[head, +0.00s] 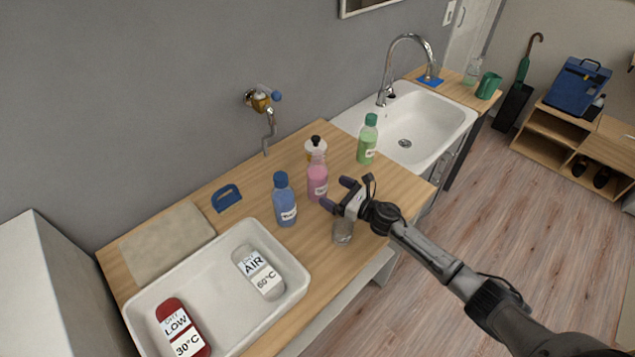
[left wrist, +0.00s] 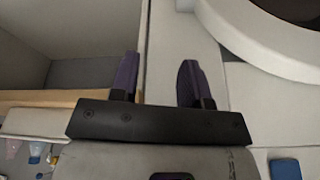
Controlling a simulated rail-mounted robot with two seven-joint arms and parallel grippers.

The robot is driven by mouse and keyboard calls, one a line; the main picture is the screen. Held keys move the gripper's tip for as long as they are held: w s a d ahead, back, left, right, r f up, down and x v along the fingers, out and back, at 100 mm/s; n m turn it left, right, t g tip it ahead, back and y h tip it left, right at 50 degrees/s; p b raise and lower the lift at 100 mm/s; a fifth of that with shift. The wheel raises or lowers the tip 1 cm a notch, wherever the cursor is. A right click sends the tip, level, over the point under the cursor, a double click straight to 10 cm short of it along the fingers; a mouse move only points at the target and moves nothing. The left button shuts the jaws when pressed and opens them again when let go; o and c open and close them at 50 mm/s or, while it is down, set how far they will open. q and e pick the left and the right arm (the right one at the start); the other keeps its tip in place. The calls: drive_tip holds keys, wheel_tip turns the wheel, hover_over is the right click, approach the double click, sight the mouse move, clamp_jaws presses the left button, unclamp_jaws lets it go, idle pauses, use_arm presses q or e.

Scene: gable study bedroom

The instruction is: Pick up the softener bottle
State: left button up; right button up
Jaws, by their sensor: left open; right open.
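Several bottles stand upright on the wooden counter: a blue bottle (head: 285,202), a pink bottle (head: 317,178), a green bottle (head: 367,142) and a pale, dark-capped bottle (head: 310,148) partly behind the pink one. Their labels are too small to read, so I cannot tell which is the softener. My right gripper (head: 339,194) is open, its fingers pointing toward the pink bottle from the right; I cannot tell whether they touch it. My left gripper (left wrist: 160,70) is open and empty in the left wrist view, away from the bottles; it is not in the head view.
A clear jar (head: 343,231) stands just below my right gripper. A white tray (head: 297,272) holds a red and a grey labelled object. A blue brush-like item (head: 227,198) and beige mat (head: 165,243) lie behind. A sink (head: 440,112) with a tall tap is at right.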

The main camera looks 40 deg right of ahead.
sight(317, 180)
drive_tip(key=shift+r+x, duration=0.15)
drive_tip(key=shift+x, duration=1.65)
drive_tip(key=shift+r+x, duration=0.1)
drive_tip(key=shift+x, duration=1.65)
drive_tip(key=c, duration=1.2)
